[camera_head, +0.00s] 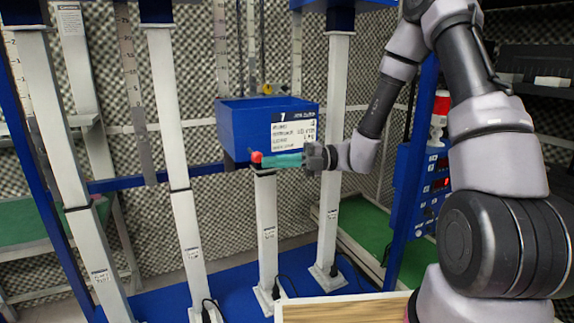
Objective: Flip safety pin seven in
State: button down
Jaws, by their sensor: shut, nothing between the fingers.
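A blue box (236,127) with a white label panel marked 7 (294,131) stands in the middle of the head view. A small red knob (257,157) shows just below the box, at the top of a white post (266,225). It looks like the safety pin's end. My gripper (277,160) reaches in from the right, with its teal fingers shut and pointing left. The fingertips are at or very close to the red knob; I cannot tell whether they touch. The rest of the pin is hidden behind the fingers and post top.
Several white posts stand on a blue base (240,300), with rulers hanging behind. A blue control panel (418,190) with red displays and a red-topped lamp (440,105) are at the right, partly behind my arm. A wooden surface (345,309) is at the bottom.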

jog(key=shift+w+a, duration=0.3)
jog(key=shift+w, duration=0.3)
jog(key=w, duration=0.1)
jog(key=w+a, duration=0.1)
jog(key=w, duration=0.1)
jog(key=shift+w+a, duration=0.15)
